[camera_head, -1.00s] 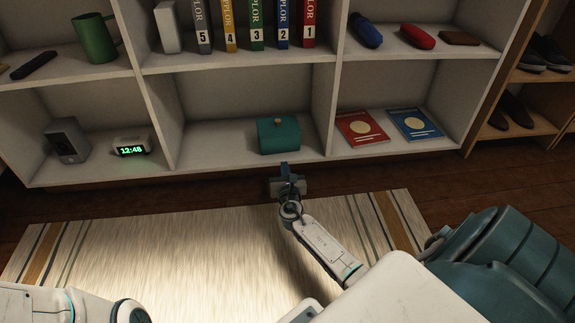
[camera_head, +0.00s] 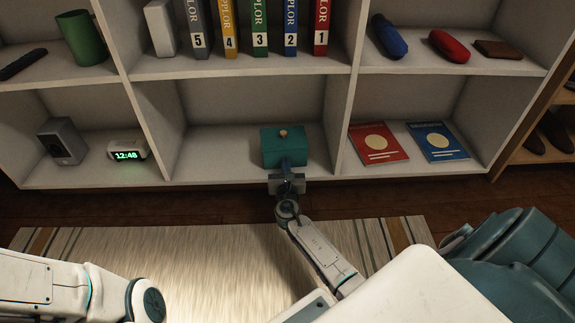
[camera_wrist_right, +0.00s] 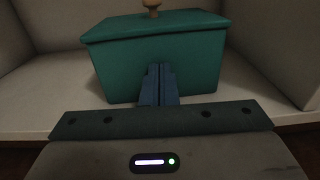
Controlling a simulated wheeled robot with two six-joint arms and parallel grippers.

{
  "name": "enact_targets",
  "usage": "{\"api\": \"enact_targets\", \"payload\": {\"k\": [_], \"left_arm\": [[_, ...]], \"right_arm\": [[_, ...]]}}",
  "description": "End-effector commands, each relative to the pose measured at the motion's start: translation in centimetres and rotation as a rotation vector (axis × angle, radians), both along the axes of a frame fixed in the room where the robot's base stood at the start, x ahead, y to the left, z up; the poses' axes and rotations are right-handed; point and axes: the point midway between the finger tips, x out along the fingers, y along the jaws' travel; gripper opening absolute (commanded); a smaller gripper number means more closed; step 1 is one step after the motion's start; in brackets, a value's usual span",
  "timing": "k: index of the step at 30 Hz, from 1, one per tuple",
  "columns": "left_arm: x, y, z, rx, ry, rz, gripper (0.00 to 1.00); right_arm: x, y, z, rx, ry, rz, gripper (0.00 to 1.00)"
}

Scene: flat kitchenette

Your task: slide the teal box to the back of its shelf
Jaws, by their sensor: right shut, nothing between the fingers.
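The teal box (camera_head: 283,145), with a lid and a small round wooden knob, stands upright in the lower middle compartment of the white shelf (camera_head: 215,165). It is on the right side of that compartment, with bare shelf behind it. My right gripper (camera_head: 286,164) is shut and empty at the box's front face. In the right wrist view the shut fingertips (camera_wrist_right: 159,70) are against or very close to the front of the box (camera_wrist_right: 160,50); contact is hard to tell. My left arm (camera_head: 75,290) shows at the lower left, but its gripper is out of view.
The divider (camera_head: 338,120) stands close right of the box. Free shelf lies to its left. A red booklet (camera_head: 378,142) and a blue booklet (camera_head: 438,141) lie in the right compartment. A clock (camera_head: 127,152) and a speaker (camera_head: 62,141) stand in the left one. Numbered books (camera_head: 260,35) stand above.

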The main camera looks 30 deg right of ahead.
Motion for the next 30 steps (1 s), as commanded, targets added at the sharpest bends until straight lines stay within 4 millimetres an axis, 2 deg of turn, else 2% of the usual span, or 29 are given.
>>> {"api": "enact_targets", "payload": {"k": [7,15,30], "left_arm": [[0.0,0.0,-0.1,0.001,-0.001,0.001,0.45],[0.0,0.0,-0.6,0.001,0.000,0.000,0.45],[0.1,0.0,-0.3,-0.001,0.003,-0.003,0.45]], "right_arm": [[0.5,-0.3,0.0,-0.001,-0.001,0.000,0.00],[3.3,-2.1,-0.1,0.000,0.000,0.000,0.00],[3.0,-2.5,0.0,0.000,0.001,0.000,0.00]]}}
